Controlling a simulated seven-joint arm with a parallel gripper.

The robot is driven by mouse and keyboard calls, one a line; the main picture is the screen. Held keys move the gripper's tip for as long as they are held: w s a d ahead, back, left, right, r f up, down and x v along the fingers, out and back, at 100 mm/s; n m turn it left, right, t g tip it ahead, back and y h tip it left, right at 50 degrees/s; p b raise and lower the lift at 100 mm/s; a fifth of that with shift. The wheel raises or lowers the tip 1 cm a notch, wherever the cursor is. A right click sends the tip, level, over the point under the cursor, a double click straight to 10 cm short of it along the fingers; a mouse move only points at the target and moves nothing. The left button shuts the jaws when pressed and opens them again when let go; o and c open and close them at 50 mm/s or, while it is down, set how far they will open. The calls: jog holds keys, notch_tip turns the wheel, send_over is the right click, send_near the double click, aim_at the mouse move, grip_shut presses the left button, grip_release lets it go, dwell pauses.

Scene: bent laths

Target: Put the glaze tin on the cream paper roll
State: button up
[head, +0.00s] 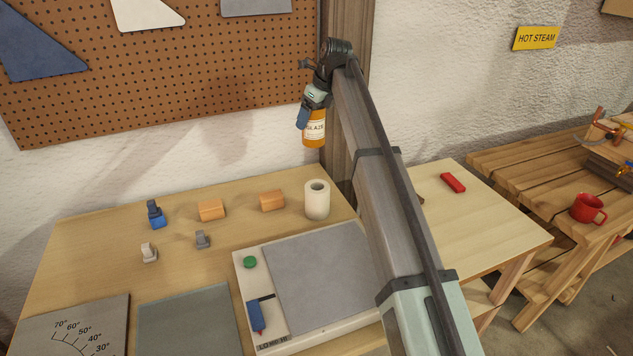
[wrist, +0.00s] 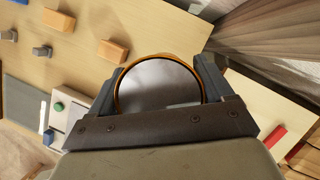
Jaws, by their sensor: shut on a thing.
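The glaze tin (head: 314,130) is orange with a white label reading GLAZE. In the wrist view its round grey top with an orange rim (wrist: 158,84) sits between the two fingers. My gripper (head: 304,116) is shut on the tin and holds it upright in the air, well above the table. The cream paper roll (head: 317,201) stands upright on the table near its back right corner, with its open end up. It appears below the tin in the head view.
Two orange blocks (head: 211,210) (head: 272,201), a blue clamp (head: 155,214) and grey pieces (head: 149,252) stand left of the roll. A machine with a grey plate (head: 325,264) lies in front of it. A pegboard (head: 170,65) hangs behind. A wooden post stands close behind my gripper.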

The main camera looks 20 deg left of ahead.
aim_at(313, 113)
jog(key=s+d+r, duration=0.2)
jog(key=s, duration=0.1)
jog(key=s+d+r, duration=0.1)
jog(key=s, duration=0.1)
jog(key=shift+s+r, duration=0.2)
jog(key=shift+s, duration=0.05)
jog(key=s+d+n, duration=0.2)
jog(key=s+d, duration=0.1)
jog(key=s, duration=0.2)
jog(key=shift+g, duration=0.4)
jog(key=shift+w+a+f, duration=0.1)
jog(key=shift+f, duration=2.6)
jog(key=shift+a+f, duration=0.1)
jog(key=shift+f, duration=2.55)
jog(key=shift+f, duration=0.1)
jog(key=o, duration=1.2)
jog(key=shift+o, duration=0.2)
jog(key=v, duration=1.2)
